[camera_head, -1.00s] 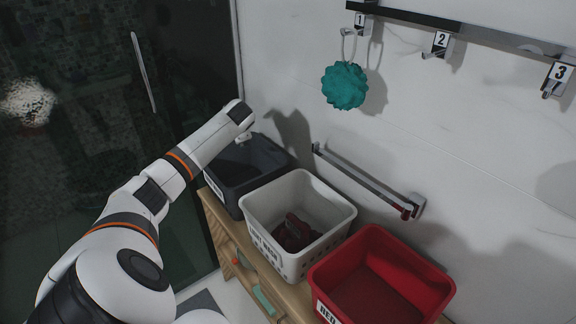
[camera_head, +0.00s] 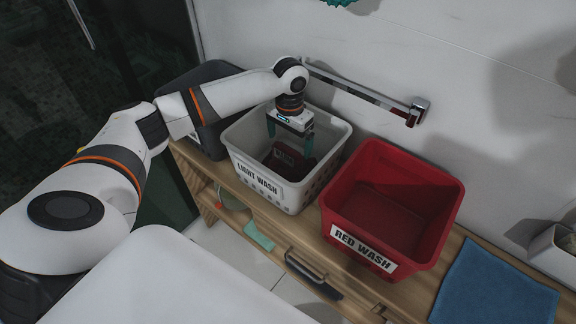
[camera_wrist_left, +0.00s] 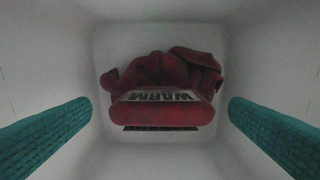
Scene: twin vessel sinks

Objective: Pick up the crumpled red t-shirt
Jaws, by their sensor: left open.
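The crumpled red t-shirt (camera_head: 286,156) lies at the bottom of the white basket (camera_head: 272,190) labelled LIGHT WASH. In the left wrist view the dark red t-shirt (camera_wrist_left: 165,82) shows printed lettering and lies centred between the fingers. My left gripper (camera_head: 290,146) points down into the white basket, its teal fingers apart on either side above the shirt. In the left wrist view the gripper (camera_wrist_left: 160,118) is open and empty, with the shirt beyond the fingertips. My right gripper is not in view.
An empty red basket (camera_head: 435,215) labelled RED WASH stands right of the white one. A dark basket (camera_head: 205,142) stands left, partly behind my arm. A blue cloth (camera_head: 495,290) lies on the wooden counter (camera_head: 300,228). A towel bar (camera_head: 360,92) runs on the wall behind.

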